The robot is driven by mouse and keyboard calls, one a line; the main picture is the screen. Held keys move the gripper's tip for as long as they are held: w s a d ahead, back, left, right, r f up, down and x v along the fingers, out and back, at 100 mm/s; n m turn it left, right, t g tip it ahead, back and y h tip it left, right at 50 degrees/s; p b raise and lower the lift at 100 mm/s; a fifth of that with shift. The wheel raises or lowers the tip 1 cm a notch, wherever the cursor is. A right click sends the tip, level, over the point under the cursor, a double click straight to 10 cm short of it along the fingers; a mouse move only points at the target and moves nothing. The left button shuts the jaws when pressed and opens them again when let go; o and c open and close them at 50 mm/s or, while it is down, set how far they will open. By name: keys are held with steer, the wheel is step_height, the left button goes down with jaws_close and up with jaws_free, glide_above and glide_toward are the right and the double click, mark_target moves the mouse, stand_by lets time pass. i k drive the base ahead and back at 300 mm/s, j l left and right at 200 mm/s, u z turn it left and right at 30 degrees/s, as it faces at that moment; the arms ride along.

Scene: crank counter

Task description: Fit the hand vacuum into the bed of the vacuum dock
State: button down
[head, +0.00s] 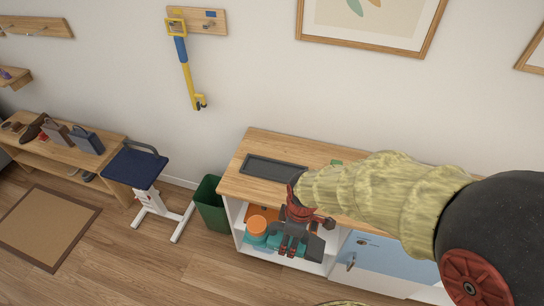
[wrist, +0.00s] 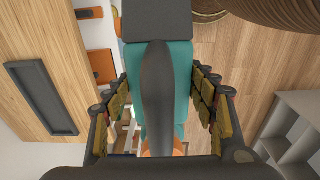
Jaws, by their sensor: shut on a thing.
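The hand vacuum (head: 289,244) has a teal body, a dark grey block at its right end and what looks like an orange part at its left end. In the wrist view its teal body (wrist: 180,85) and black handle (wrist: 156,90) lie between the fingers. My gripper (head: 297,213) is shut on it and holds it in front of the counter's open shelf. The vacuum dock, a dark rectangular tray with a recessed bed (head: 273,168), is empty on the counter top. It also shows at the left of the wrist view (wrist: 40,97). The fingertips' contact is partly hidden.
The wooden counter (head: 240,180) stands against the wall, with an open shelf and a light blue door (head: 368,252). A green bin (head: 211,204) stands at its left end. A stool with a dark seat (head: 137,167) is further left. A small green thing (head: 336,162) lies right of the dock.

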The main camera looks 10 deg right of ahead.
mark_target(273, 171)
steer(key=i, duration=0.85)
